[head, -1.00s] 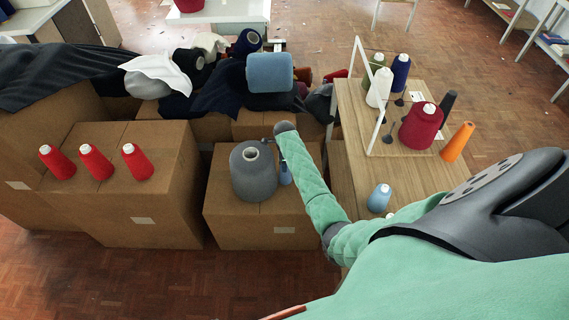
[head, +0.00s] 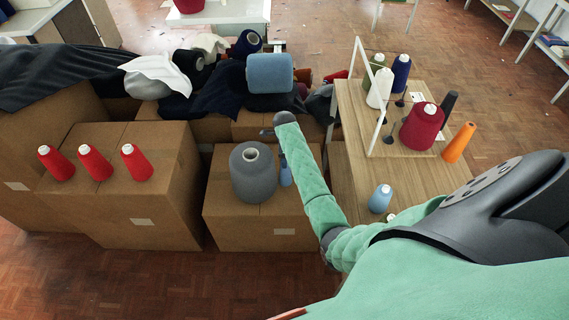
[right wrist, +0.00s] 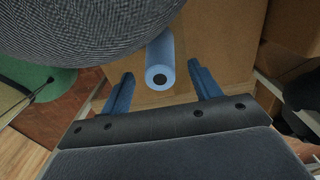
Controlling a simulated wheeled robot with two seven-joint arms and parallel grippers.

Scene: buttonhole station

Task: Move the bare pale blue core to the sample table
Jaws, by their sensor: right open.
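The bare pale blue core (head: 286,174) is a slim cylinder on a cardboard box, just right of a big grey yarn cone (head: 253,175). In the right wrist view the core (right wrist: 160,62) shows its dark hole end towards me, between and beyond the fingertips. My right gripper (head: 275,144) is open and empty, above the core and partly hidden by my wrist. In the wrist view the blue fingers (right wrist: 160,70) stand apart with gaps to the core. A wooden table (head: 365,170) with cones stands to the right; I cannot tell if it is the sample table. My left gripper is not in view.
The grey cone (right wrist: 85,25) fills the wrist view's upper left, close to the fingers. Several red cones stand on boxes (head: 140,190) at left. A pale blue yarn roll (head: 270,73) lies on dark cloth behind. A white frame (head: 366,95) stands on the wooden table.

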